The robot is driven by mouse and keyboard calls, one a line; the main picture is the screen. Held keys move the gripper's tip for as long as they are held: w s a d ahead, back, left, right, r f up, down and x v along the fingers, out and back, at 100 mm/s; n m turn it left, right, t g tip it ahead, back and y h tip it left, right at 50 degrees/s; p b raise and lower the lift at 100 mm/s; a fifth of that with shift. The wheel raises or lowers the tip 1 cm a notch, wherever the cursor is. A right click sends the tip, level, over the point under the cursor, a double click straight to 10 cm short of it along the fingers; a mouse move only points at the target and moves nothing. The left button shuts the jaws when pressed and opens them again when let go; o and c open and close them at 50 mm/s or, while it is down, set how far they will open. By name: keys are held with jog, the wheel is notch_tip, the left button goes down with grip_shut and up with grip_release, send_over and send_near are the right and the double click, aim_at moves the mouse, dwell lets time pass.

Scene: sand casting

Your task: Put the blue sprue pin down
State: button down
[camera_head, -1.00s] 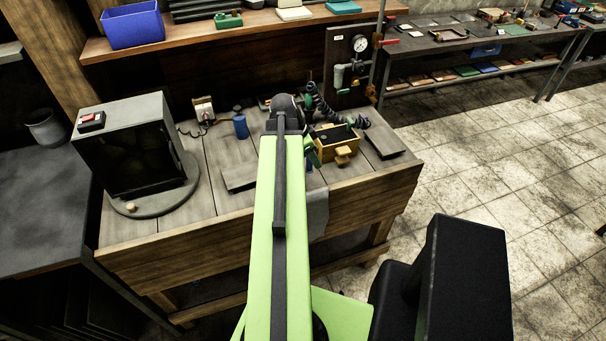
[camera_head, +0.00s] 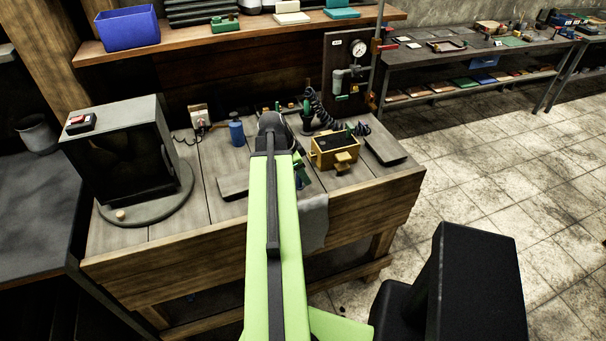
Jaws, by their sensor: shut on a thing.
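My gripper (camera_head: 302,172) is partly in view, just right of my green arm, low over the front of the wooden bench (camera_head: 340,205). My arm hides most of it. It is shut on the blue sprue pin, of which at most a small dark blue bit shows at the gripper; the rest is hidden. I cannot tell whether the pin touches the bench. A yellow moulding box (camera_head: 324,158) with dark sand in its top stands just right of the gripper.
A blue cylinder (camera_head: 236,133) stands at the back left of my arm. A grey cabinet (camera_head: 118,150) fills the bench's left end. Flat grey boards (camera_head: 233,186) lie on both sides. A coiled black hose (camera_head: 322,108) is behind the yellow box.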

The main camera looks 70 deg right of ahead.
jog(key=c, duration=0.9)
grip_release()
jog(key=shift+f, duration=0.1)
jog(key=shift+o, duration=0.2)
jog(key=p+v, duration=1.1)
jog(key=v, duration=0.1)
jog(key=shift+r+p, duration=0.2)
jog(key=shift+p, duration=0.1)
